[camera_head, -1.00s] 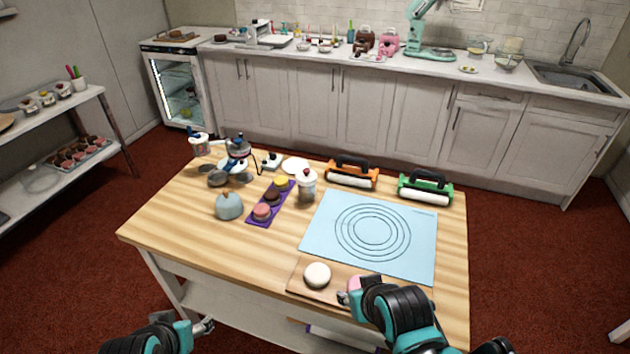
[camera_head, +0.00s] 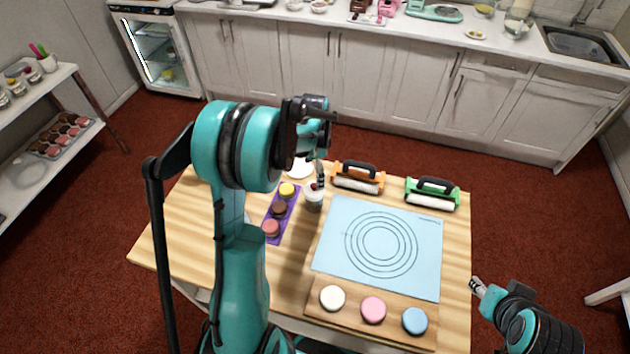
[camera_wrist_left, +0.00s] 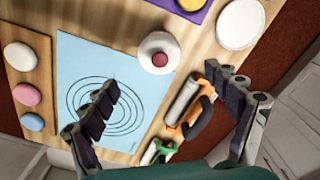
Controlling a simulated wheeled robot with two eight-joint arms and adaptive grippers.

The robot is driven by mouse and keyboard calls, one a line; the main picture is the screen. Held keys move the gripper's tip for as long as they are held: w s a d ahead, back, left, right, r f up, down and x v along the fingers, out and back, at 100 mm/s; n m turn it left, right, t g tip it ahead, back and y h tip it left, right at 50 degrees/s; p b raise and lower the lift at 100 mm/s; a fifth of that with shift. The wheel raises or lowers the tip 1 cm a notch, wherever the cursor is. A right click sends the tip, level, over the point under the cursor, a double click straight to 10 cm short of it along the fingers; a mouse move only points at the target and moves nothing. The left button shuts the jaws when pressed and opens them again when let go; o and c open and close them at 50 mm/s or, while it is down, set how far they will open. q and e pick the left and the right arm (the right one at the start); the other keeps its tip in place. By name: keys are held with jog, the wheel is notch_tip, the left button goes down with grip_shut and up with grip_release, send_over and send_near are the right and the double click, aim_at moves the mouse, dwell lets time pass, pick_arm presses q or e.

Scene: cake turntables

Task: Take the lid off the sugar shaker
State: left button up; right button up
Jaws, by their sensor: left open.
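The sugar shaker, which I take to be the white pot (camera_head: 313,201) with a red knob on its lid, stands on the wooden table left of the blue mat. In the left wrist view the shaker (camera_wrist_left: 158,62) shows from above, with the red knob (camera_wrist_left: 160,59) on its pale lid. The lid is on. My left gripper (camera_head: 320,177) is over the shaker. In the left wrist view its fingers (camera_wrist_left: 168,88) are spread wide, with nothing between them and the shaker beyond the tips. My right gripper (camera_head: 477,285) is off the table's right side; its finger opening is too small to judge.
A purple tray (camera_head: 270,240) of round cakes lies left of the shaker. An orange-framed roller (camera_head: 358,180) and a green-framed roller (camera_head: 432,195) stand behind the blue mat (camera_head: 340,262). A wooden board (camera_head: 352,312) with three round cakes lies in front. My left arm hides the table's left part.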

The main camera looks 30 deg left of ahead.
aim_at(313, 186)
pick_arm(q)
jog(key=shift+a+f, duration=0.15)
jog(key=shift+f, duration=0.1)
notch_tip(313, 186, down, 2)
jog(key=shift+s+f+b, duration=0.1)
jog(key=shift+b, duration=0.2)
jog(key=shift+f, duration=0.7)
notch_tip(313, 186, down, 4)
jog(key=shift+r+b, duration=0.2)
jog(key=shift+b, duration=0.4)
jog(key=shift+f, duration=0.25)
jog(key=shift+r, duration=0.1)
jog(key=c, duration=0.9)
